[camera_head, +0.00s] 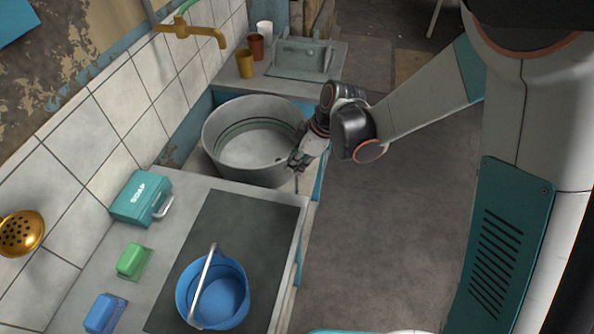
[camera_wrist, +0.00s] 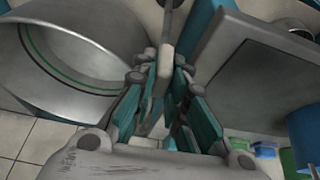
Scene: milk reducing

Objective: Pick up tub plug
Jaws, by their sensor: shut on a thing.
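The round grey metal tub (camera_head: 213,140) stands in the blue-edged counter gap, and its curved wall and inner green line fill the left of the wrist view (camera_wrist: 60,85). My gripper (camera_head: 297,161) is at the tub's right rim, beside the counter's far corner. In the wrist view its teal fingers (camera_wrist: 161,80) are closed on a pale, narrow piece, which I take to be the tub plug (camera_wrist: 166,57). A grey rod-like part extends beyond it. My fingers hide part of the plug, and I cannot tell whether it touches the tub.
Cups and a grey rack (camera_head: 300,58) stand behind the tub. The floor at right is clear.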

